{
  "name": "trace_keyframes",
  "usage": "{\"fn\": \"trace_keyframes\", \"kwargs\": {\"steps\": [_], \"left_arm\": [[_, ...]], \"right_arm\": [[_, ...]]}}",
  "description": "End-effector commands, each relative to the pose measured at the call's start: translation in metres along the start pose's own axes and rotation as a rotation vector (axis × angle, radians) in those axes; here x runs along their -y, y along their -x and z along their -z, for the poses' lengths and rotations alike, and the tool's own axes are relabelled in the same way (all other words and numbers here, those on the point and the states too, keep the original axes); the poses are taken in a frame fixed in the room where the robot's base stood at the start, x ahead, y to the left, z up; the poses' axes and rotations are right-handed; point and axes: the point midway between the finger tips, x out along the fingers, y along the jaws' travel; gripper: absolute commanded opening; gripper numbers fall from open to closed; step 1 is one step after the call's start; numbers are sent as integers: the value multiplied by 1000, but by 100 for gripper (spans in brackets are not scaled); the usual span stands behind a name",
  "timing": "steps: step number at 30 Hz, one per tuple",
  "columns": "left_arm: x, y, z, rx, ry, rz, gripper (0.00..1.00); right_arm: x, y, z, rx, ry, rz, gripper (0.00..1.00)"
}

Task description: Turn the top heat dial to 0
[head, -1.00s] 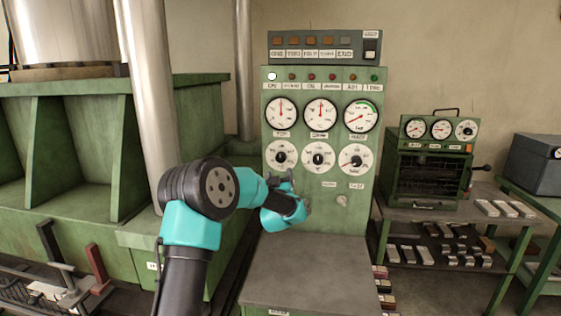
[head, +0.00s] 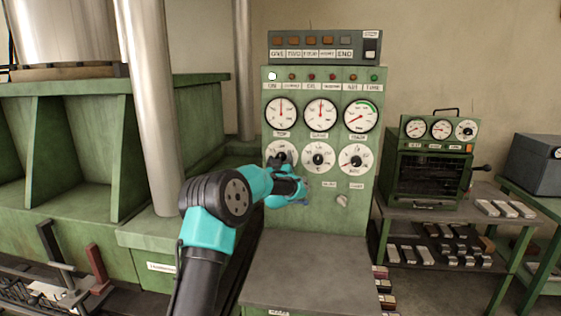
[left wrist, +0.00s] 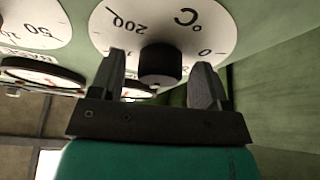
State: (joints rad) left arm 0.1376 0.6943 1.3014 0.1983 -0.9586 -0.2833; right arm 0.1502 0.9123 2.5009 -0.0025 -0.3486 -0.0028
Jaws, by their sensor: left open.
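The top heat dial (head: 281,157) is the leftmost white dial in the panel's lower row, under the gauge labelled TOP. My left gripper (left wrist: 158,66) is open in front of it, and the hand partly covers the dial's lower part in the head view. In the left wrist view, the white dial face (left wrist: 215,22) shows 200, °C and 0 upside down. Its black knob (left wrist: 162,64) appears between the two open fingers, with gaps on both sides. I cannot make out where the knob points. My right gripper is not in view.
Two similar dials (head: 318,158) (head: 356,158) stand to the right, with round gauges (head: 321,113) above them. A small knob (head: 342,200) sits lower on the green panel. A grey shelf (head: 305,268) juts out below. A metal post (head: 148,110) stands left of the arm.

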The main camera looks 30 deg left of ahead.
Motion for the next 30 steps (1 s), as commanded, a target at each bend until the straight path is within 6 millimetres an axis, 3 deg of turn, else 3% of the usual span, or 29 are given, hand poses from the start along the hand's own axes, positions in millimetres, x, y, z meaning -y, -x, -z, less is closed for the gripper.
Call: {"fn": "trace_keyframes", "kwargs": {"steps": [2, 18, 30], "left_arm": [[0, 0, 0, 0, 0, 0, 70], [0, 0, 0, 0, 0, 0, 20], [-1, 0, 0, -1, 53, 22, 20]], "right_arm": [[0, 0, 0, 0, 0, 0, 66], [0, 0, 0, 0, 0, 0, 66], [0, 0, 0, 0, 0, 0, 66]]}}
